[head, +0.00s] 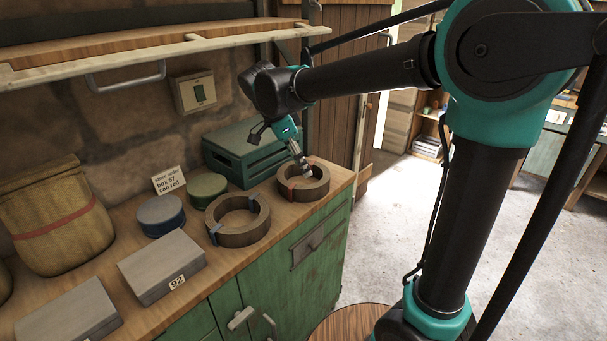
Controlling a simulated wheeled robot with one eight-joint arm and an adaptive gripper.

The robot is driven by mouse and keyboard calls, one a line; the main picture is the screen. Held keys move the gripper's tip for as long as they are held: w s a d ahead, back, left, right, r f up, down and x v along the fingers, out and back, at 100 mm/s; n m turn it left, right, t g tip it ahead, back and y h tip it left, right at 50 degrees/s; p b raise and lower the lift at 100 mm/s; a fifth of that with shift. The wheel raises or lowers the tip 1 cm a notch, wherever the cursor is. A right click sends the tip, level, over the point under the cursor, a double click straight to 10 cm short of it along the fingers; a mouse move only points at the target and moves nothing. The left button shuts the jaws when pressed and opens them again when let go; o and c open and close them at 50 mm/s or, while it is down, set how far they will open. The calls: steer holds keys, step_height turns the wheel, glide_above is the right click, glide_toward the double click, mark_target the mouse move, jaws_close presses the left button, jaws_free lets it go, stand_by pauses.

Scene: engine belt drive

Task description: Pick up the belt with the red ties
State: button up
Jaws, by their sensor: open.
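The belt with the red ties (316,189) is a brown coiled ring lying at the right end of the wooden counter, with small red ties on its rim. My gripper (307,176) points down at the ring's middle from above; its jaws are open. The fingertips are small here, and I cannot tell whether they touch the ring. A second brown ring, the belt with blue ties (242,238), lies to the left of it and is apart from my gripper.
A green crate (228,154) stands behind the belts. A green round tin (207,187), a blue round tin (161,215) and a grey box marked 92 (160,262) stand to the left. A shelf (130,57) hangs above. Open floor lies right of the counter.

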mark_target(309, 186)
steer(key=shift+w+a+r+m, duration=0.2)
steer(key=shift+a, duration=0.2)
steer(key=shift+w+a+r+m, duration=0.15)
steer(key=shift+a+m, duration=0.05)
steer(key=shift+a, duration=0.2)
steer(key=x, duration=0.6)
steer(key=shift+d, duration=0.15)
steer(key=shift+x, duration=2.7)
steer(key=shift+s, duration=0.15)
steer(key=shift+c, duration=0.5)
jaws_close()
